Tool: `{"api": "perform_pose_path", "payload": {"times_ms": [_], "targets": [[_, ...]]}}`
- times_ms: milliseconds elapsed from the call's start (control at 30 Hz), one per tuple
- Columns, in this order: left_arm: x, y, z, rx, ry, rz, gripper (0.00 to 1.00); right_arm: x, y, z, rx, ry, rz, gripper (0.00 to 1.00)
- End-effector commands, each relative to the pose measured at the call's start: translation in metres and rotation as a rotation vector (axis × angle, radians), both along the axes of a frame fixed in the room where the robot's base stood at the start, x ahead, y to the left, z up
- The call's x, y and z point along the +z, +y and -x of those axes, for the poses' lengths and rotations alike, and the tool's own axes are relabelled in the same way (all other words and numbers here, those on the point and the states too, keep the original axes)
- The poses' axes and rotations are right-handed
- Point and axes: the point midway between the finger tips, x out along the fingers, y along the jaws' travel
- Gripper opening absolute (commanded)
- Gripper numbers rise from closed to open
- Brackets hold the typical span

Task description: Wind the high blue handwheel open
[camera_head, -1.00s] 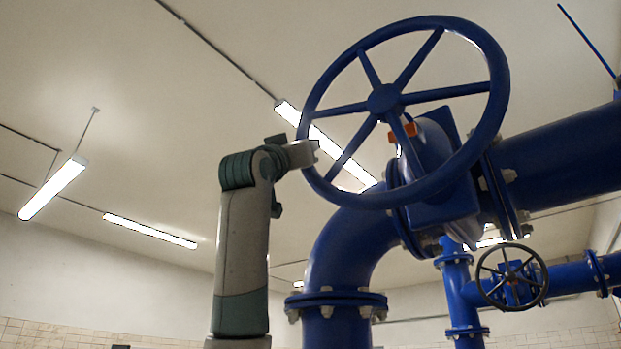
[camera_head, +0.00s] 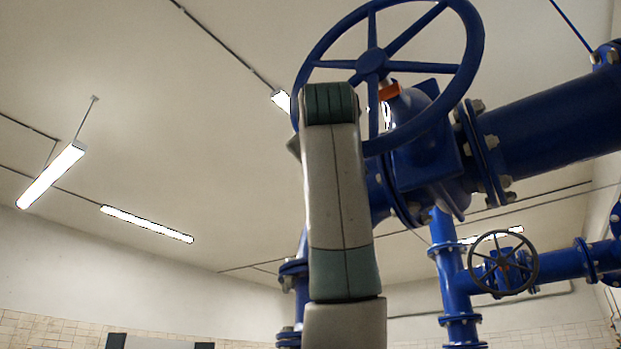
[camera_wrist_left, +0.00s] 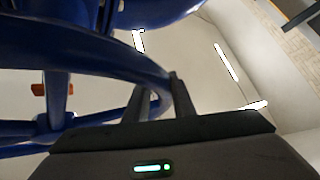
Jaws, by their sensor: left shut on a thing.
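The high blue handwheel (camera_head: 470,75) is large and spoked, with its top cut off by the frame in the head view. Its hub (camera_head: 372,62) is in front of the big blue valve. My left arm stands before the wheel's lower left part and hides some of the rim there. My left gripper is hidden behind my own wrist in the head view. In the left wrist view, my left gripper (camera_wrist_left: 158,98) has its two fingers either side of the blue rim (camera_wrist_left: 125,60), shut on it. The right gripper is in neither view.
A thick blue pipe (camera_head: 560,115) runs right from the valve. A small dark handwheel (camera_head: 503,262) sits on a lower blue pipe at the right. An orange piece (camera_head: 388,91) shows behind the hub. The room left of my arm is clear.

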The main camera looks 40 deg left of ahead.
Motion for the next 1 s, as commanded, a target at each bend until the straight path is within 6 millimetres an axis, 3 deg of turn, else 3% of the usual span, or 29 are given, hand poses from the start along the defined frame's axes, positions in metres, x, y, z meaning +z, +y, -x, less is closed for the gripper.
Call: {"api": "perform_pose_path", "payload": {"times_ms": [300, 767, 800, 867, 1000], "targets": [[-0.019, -0.022, -0.002, 0.001, 0.003, 0.137, 0.0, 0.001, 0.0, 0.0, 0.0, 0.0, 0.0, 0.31], [-0.024, -0.026, -0.005, 0.0, 0.005, 0.158, 0.0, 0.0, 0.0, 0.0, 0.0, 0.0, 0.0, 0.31], [-0.024, -0.026, -0.005, 0.0, 0.005, 0.158, 0.25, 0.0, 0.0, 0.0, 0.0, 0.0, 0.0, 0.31], [-0.025, -0.026, -0.005, 0.0, 0.006, 0.158, 0.39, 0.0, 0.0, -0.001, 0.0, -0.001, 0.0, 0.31], [-0.023, -0.026, -0.004, 0.0, 0.002, 0.156, 0.4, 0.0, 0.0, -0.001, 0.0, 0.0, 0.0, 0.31]]}}
